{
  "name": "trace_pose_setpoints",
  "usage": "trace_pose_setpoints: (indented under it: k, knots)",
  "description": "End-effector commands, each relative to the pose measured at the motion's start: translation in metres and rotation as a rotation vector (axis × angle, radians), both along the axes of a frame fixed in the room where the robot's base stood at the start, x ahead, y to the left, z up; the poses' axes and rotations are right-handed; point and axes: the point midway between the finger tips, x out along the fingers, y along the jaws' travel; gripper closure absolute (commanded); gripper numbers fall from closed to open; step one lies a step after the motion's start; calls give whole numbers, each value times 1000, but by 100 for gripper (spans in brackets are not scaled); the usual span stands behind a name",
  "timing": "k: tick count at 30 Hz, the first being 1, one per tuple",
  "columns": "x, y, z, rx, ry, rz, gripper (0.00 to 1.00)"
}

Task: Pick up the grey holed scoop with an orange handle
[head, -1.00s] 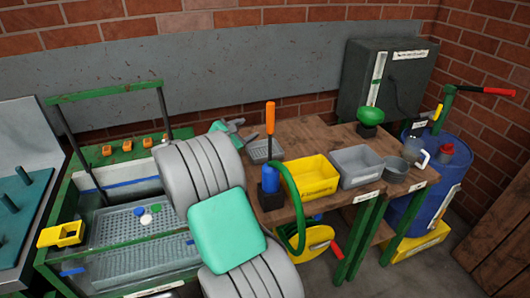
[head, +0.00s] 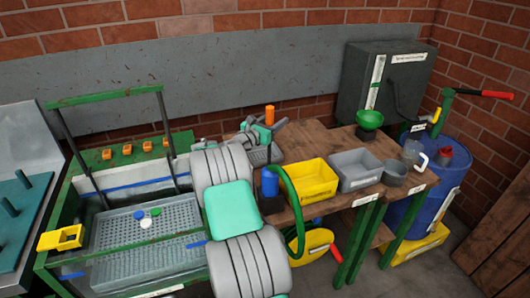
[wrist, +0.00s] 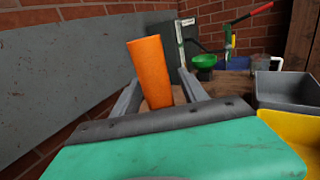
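The scoop's orange handle (head: 269,115) stands upright above the left end of the wooden table in the head view. My gripper (head: 266,127) is at the handle and covers its lower part. In the wrist view the orange handle (wrist: 150,72) rises, slightly tilted, between the two grey fingers of my gripper (wrist: 159,80). The fingers are apart, with a visible gap on the handle's right, so the gripper looks open around it. The grey holed part of the scoop is not clearly seen; my gripper and arm hide that area.
A blue holder (head: 270,182) stands below the handle. A yellow bin (head: 314,190), a grey bin (head: 358,182) and a green funnel (head: 369,119) are to the right. The green-framed sorting tray (head: 112,238) is left. A grey panel (head: 200,85) lines the wall behind.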

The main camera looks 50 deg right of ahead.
Motion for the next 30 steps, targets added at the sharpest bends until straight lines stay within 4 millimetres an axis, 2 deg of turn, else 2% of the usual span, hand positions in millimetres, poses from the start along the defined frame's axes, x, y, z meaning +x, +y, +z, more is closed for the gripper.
trace_pose_setpoints:
  k: [2, 18, 30]
  knots:
    - [0, 0, 0, 0, 0, 0, 57]
    - [0, 1, 0, 1, 0, 0, 100]
    - [0, 1, 2, -1, -2, 0, 100]
